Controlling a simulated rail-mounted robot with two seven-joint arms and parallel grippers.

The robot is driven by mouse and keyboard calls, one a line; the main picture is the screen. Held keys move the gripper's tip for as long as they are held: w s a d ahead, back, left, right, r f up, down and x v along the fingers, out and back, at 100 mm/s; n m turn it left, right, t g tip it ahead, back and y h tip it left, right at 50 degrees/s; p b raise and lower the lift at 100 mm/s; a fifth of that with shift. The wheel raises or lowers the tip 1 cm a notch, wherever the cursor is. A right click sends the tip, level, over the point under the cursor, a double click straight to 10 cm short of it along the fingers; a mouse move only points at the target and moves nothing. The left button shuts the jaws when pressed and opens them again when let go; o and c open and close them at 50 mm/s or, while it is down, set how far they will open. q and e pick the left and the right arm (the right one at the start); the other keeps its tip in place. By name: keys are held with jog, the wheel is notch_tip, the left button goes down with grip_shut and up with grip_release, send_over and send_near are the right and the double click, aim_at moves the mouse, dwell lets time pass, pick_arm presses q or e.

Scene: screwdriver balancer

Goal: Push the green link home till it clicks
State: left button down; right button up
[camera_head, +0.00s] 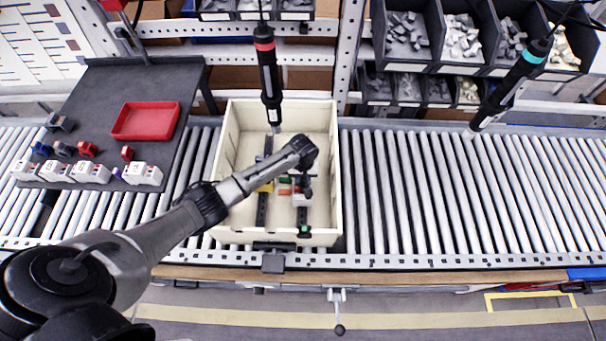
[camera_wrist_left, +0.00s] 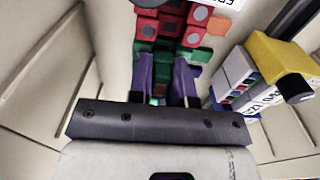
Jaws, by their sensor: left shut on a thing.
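My left gripper (camera_wrist_left: 163,68) reaches down into the wooden crate (camera_head: 327,190). In the left wrist view its two purple-grey fingers are shut on a green link (camera_wrist_left: 163,46) at a row of green and red blocks. Whether the link is fully seated cannot be told. In the head view my left wrist covers much of this spot, and the fingers are hard to make out. Red blocks (camera_wrist_left: 197,14) sit just beyond the green. A white and yellow module (camera_wrist_left: 280,65) stands to the right of the fingers. My right gripper is not in view.
A red-banded screwdriver (camera_head: 268,75) hangs over the crate, close to my wrist. A teal-banded one (camera_head: 512,82) hangs at the right. A red tray (camera_head: 146,121) and several white modules (camera_head: 90,172) are on the dark board at left. The right rollers (camera_head: 440,190) are clear.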

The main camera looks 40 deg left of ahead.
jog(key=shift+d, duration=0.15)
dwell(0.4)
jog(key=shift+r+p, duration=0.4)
jog(key=shift+p, duration=0.05)
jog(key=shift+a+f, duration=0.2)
dwell(0.5)
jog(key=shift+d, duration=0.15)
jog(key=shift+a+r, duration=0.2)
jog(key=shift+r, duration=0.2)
dwell(0.7)
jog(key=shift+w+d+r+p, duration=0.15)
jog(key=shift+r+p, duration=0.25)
jog(key=shift+p, duration=0.2)
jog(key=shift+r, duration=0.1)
dwell(0.7)
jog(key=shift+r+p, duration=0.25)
jog(key=shift+p, duration=0.1)
dwell(0.4)
